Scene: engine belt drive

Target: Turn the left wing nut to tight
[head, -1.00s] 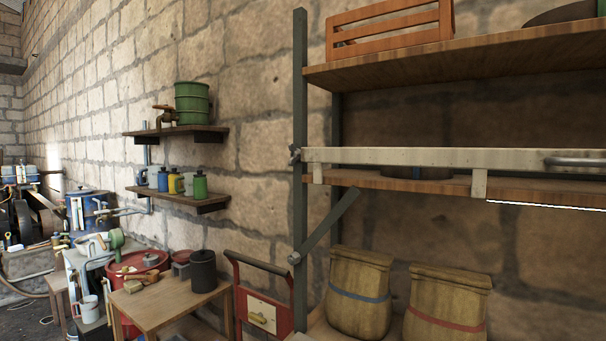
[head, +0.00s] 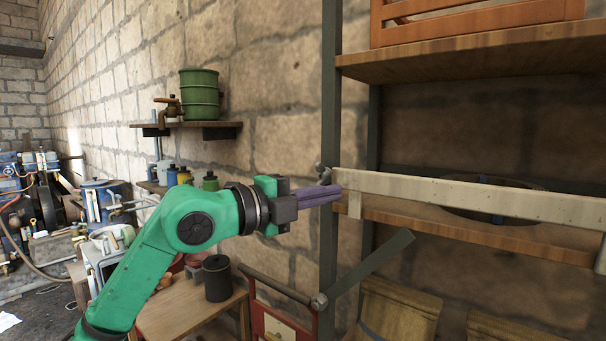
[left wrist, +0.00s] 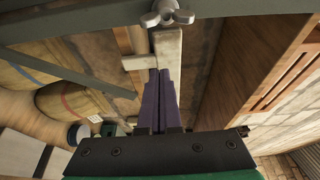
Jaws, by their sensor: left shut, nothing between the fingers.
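The left wing nut (head: 321,171) is a small grey metal nut on the dark shelf upright, at the left end of a pale bar (head: 450,190). In the left wrist view the wing nut (left wrist: 166,14) is at the top centre, its two wings spread roughly sideways. The pale bar's end (left wrist: 167,48) shows just below it. My left gripper (head: 336,191) is shut and empty, its purple fingers pointing at the upright just below and right of the nut. In the left wrist view its fingertips (left wrist: 160,72) appear apart from the nut. My right gripper is out of view.
The dark upright (head: 329,100) and a wooden upper shelf (head: 450,64) stand close by. A slanted grey strap (head: 370,268) with a round knob (head: 319,300) is below. A small table (head: 180,312) holds a black canister (head: 217,279).

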